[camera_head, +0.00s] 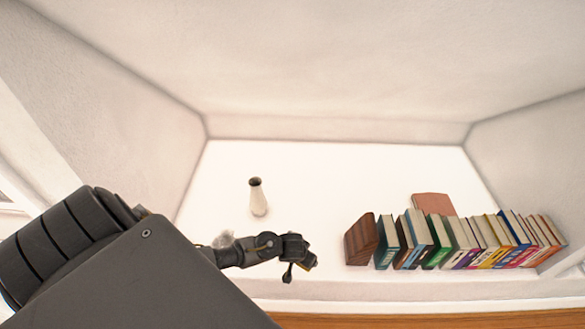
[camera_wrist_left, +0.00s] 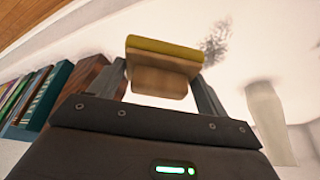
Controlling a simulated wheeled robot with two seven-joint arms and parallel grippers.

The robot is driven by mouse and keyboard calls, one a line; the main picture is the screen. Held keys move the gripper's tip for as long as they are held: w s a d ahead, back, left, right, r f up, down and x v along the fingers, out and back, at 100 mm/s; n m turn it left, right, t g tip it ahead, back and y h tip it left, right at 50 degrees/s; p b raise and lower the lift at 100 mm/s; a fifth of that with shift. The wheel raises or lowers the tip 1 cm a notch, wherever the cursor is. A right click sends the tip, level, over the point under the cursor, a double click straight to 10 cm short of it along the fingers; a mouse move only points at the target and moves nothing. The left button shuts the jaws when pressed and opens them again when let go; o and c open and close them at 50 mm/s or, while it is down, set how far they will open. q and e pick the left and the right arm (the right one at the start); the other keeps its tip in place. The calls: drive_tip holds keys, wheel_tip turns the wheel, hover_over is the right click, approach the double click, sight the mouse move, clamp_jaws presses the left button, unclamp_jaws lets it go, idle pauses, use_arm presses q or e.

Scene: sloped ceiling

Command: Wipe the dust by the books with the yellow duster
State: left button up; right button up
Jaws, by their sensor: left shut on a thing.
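My left gripper (camera_head: 298,264) is over the white shelf, between the pale vase and the books. In the left wrist view my left gripper (camera_wrist_left: 161,82) is shut on the yellow duster (camera_wrist_left: 165,50), a block with a yellow face and a tan body. The duster cannot be made out in the head view. A grey fuzzy patch (camera_head: 226,238) shows beside my arm in the head view. My right gripper is out of view.
A row of books (camera_head: 440,240) with a brown wooden bookend (camera_head: 361,240) stands at the right, close to my left gripper. A pale vase (camera_head: 258,198) stands further back. A reddish-brown flat object (camera_head: 433,203) is behind the books.

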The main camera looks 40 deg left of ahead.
use_arm(q)
drive_tip(key=shift+m, duration=0.3)
drive_tip(key=a, duration=0.2)
drive_tip(key=a+f, duration=0.1)
drive_tip(key=a, duration=0.1)
drive_tip(key=shift+f, duration=0.2)
drive_tip(key=shift+s+a+m+h, duration=0.2)
drive_tip(key=shift+m+h, duration=0.1)
drive_tip(key=shift+m, duration=0.1)
